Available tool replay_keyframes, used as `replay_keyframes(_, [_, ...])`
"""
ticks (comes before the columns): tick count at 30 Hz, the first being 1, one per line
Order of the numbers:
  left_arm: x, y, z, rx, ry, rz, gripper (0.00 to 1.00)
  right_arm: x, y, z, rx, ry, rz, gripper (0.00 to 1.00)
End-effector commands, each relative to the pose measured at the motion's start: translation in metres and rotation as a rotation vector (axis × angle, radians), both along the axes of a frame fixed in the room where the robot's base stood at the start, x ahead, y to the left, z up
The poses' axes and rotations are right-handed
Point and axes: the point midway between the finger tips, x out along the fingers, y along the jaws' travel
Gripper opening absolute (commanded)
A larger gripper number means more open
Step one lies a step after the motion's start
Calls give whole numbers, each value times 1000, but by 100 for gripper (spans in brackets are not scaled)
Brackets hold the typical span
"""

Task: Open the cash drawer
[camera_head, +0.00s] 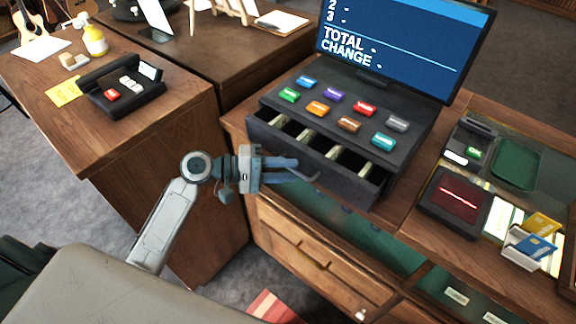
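The black cash register has a tilted key panel (335,105) with several coloured keys, and a screen (405,40) reading "TOTAL" and "CHANGE" stands behind it. Its cash drawer (325,165) is pulled out toward me. Banknotes show in several of its compartments. My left gripper (305,170) is just in front of the left part of the drawer's front. Its two fingers point right and appear a little apart, with nothing seen between them. I cannot tell whether they touch the drawer. My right gripper is not in view.
A wooden counter (232,125) carries the register. To the right are a dark device with a red display (457,195), a card holder (530,245) and a green tray (515,163). A side desk at left holds a black phone-like device (125,95) and a yellow bottle (95,40).

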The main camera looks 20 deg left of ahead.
Motion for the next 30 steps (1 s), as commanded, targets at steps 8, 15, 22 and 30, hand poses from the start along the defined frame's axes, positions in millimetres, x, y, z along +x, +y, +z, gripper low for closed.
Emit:
replay_keyframes(8, [4,-9,-2,0,1,0,31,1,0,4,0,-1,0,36])
replay_keyframes(15, [4,-9,-2,0,0,0,25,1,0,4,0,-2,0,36])
replay_keyframes(22, [4,-9,-2,0,0,0,0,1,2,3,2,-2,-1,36])
replay_keyframes(30, [3,-9,-3,1,2,-1,0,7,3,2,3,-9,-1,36])
